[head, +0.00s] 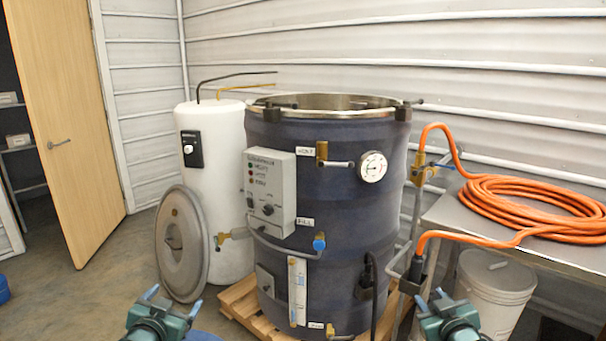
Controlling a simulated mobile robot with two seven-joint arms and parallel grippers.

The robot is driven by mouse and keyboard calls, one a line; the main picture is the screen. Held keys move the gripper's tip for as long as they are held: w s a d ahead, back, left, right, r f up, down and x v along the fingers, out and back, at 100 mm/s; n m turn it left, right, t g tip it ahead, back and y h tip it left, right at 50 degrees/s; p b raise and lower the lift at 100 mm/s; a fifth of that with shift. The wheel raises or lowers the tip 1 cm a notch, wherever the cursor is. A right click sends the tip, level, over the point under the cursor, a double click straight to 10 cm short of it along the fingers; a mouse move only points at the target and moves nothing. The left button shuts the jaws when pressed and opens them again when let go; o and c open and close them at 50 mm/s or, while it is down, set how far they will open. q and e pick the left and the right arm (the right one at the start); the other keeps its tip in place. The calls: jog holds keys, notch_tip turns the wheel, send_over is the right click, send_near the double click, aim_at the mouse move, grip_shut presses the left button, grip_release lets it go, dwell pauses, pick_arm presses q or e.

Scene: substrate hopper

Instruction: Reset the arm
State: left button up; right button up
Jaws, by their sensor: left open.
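My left gripper (173,298) is at the bottom left of the head view, in front of the grey round lid. Its blue-tipped fingers stand apart with nothing between them. My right gripper (430,298) is at the bottom right, in front of the pallet's right side and the orange hose. Its fingertips show, but their gap is unclear. I see nothing held in it. The large dark blue hopper (338,215) stands between and behind the two grippers, on a wooden pallet (238,300). Neither gripper appears to touch it.
A grey control box (270,175) and gauge (373,166) are on the hopper. The round lid (182,245) leans by a white tank (228,185). An orange hose (530,205) lies coiled on a metal table (560,252), above a lidded bin (490,290). A wooden door (75,130) stands open at left.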

pick_arm(q)
jog(key=s+d+f+g+h, duration=0.1)
jog(key=s+d+f, duration=0.3)
jog(key=s, duration=0.6)
jog(key=s+d+f+g+h, duration=0.1)
jog(key=s+d+f, duration=0.4)
jog(key=s, duration=0.6)
jog(key=s+d+f+g+h, duration=0.1)
jog(key=s+d+f, duration=0.4)
jog(key=s, duration=0.5)
jog(key=shift+s+d+n+g, duration=0.3)
jog(key=shift+s+g, duration=0.1)
jog(key=shift+g, duration=0.5)
pick_arm(e)
jog(key=s+a+f+g+y, duration=0.1)
jog(key=s+a+f, duration=0.3)
jog(key=s, duration=0.6)
jog(key=s+a+f+g+y, duration=0.1)
jog(key=s+a+f, duration=0.4)
jog(key=s, duration=0.6)
jog(key=s+a+f+g+y, duration=0.1)
jog(key=s+a+f, duration=0.4)
jog(key=s, duration=0.5)
jog(key=shift+s+a+m+g, duration=0.3)
jog(key=shift+s+g, duration=0.1)
jog(key=shift+g, duration=0.5)
